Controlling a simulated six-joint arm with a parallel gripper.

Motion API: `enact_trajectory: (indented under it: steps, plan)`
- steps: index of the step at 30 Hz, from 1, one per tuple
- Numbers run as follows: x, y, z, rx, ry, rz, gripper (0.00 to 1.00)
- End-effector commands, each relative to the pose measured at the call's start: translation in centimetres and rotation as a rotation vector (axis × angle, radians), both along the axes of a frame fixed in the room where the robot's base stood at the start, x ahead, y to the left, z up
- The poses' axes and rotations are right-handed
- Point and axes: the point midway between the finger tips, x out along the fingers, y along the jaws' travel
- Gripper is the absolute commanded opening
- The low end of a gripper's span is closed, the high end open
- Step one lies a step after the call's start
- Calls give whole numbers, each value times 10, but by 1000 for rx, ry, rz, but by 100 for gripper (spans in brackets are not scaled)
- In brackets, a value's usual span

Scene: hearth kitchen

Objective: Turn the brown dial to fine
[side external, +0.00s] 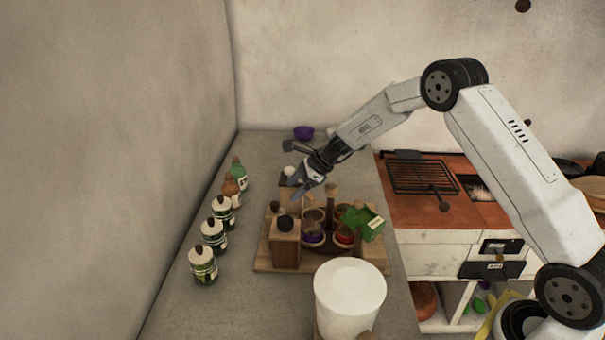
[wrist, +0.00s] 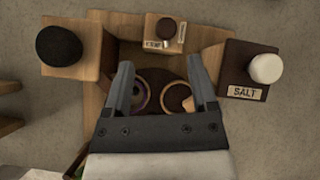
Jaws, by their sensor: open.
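The brown dial (wrist: 166,29) sits on a small wooden box with a pale label on either side, at the top centre of the wrist view. The left label is hard to read. In the side view a small dark knob (side external: 275,206) appears to be this dial. My gripper (wrist: 159,64) is open and empty, pointing down. In the wrist view its fingertips lie just below the dial's box, apart from the dial. In the side view my gripper (side external: 304,188) hangs above the wooden rack, near its back.
A black-knobbed wooden box (wrist: 75,58) stands left of the dial, and a white-knobbed SALT box (wrist: 244,88) right. Round bowls lie beneath my fingers.

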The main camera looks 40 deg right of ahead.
Motion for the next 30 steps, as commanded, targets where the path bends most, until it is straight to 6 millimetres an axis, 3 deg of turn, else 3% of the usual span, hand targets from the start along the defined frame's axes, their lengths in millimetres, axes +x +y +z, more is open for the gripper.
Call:
enact_trajectory:
  steps: [6, 17, 30]
  plan:
    - [3, -6, 2, 135, 57, -157, 74]
    - [5, -5, 0, 150, 64, -174, 74]
    - [24, 17, -29, 149, 64, -170, 74]
